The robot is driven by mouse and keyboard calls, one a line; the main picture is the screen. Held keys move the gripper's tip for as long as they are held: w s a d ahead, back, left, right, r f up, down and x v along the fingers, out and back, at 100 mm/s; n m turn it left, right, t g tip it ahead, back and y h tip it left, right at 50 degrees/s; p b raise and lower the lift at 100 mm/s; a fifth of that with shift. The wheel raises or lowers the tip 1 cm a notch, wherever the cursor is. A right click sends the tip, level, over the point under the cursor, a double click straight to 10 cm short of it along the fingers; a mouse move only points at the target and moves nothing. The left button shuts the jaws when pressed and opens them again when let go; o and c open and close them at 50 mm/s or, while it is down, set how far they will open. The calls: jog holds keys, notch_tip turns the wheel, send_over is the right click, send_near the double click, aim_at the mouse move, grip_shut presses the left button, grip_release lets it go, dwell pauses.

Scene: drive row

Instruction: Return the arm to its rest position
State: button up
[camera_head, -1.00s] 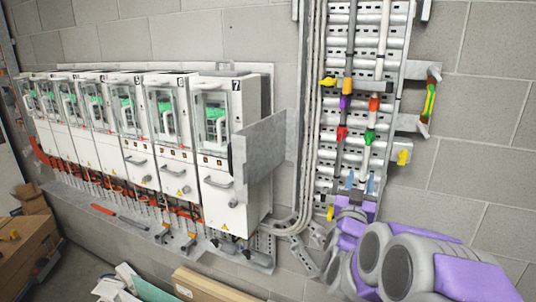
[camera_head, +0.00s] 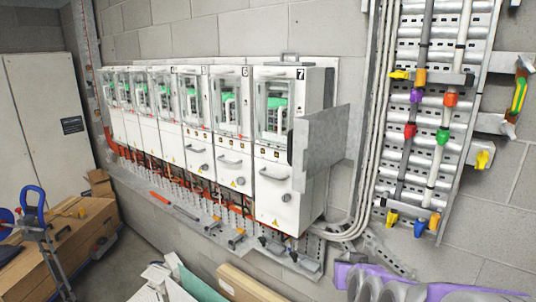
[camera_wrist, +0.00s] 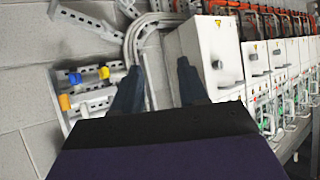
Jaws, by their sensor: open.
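My arm (camera_head: 400,285), grey and purple, shows low at the bottom right of the head view, folded near my body. The head view does not show my gripper's fingers. In the wrist view my gripper (camera_wrist: 158,85) has two dark fingers spread apart with nothing between them. Behind the fingers are the wall, grey conduits and the side of a white drive cabinet (camera_wrist: 212,50). The wrist picture is upside down relative to the head view.
A row of white drive units (camera_head: 285,150) hangs on the block wall, with a metal plate (camera_head: 322,145) sticking out at its right end. A cable tray (camera_head: 440,120) with coloured clamps is on the right. Boxes (camera_head: 75,240) and a blue-handled tool (camera_head: 35,215) stand at left.

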jog(key=s+a+f+g+y+b, duration=0.1)
jog(key=s+a+f+g, duration=0.15)
jog(key=s, duration=0.25)
jog(key=s+a+f+n+g+b, duration=0.1)
jog(key=s+f+g+b, duration=0.1)
jog(key=s+f, duration=0.3)
jog(key=s+a+f+g+y+b, duration=0.1)
jog(key=s+a+f+g, duration=0.15)
jog(key=s, duration=0.35)
jog(key=s+f+g+b, duration=0.2)
jog(key=s+g, duration=0.1)
jog(key=s, duration=0.6)
jog(key=s+f+g+h+b, duration=0.1)
jog(key=s+f+g, duration=0.1)
jog(key=s, duration=0.8)
jog(key=shift+s+d+f+g+b, duration=0.2)
jog(key=shift+d+g+b, duration=0.15)
jog(key=shift+g, duration=0.45)
jog(key=shift+w, duration=0.2)
